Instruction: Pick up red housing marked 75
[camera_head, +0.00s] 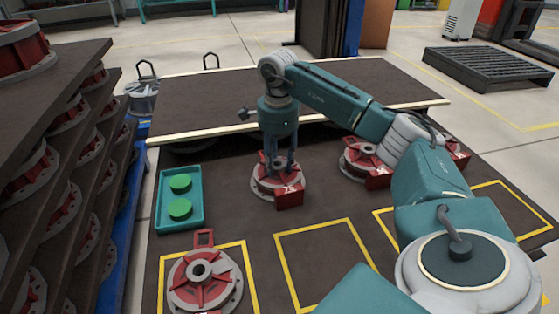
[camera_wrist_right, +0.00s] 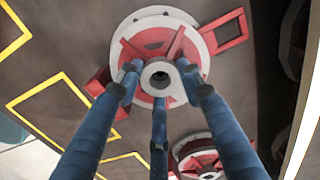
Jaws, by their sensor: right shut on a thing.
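The red housing marked 75 (camera_head: 289,199) has a grey round flange and a red block with the number on its front. It is at the middle of the dark table in the head view, and I see no clear gap beneath it. My right gripper (camera_head: 280,167) points straight down and is shut on its central hub. In the right wrist view, the blue fingers (camera_wrist_right: 159,82) close around the grey hub of the housing (camera_wrist_right: 206,42); their tips partly cover it. My left gripper is in neither view.
Similar red housings stand to the right (camera_head: 377,182), partly behind my right arm, and at the front left (camera_head: 182,288) in a yellow outline. A teal tray (camera_head: 163,222) with two green buttons is at left. The middle yellow outline (camera_head: 318,262) is empty. A housing rack (camera_head: 75,66) borders the left.

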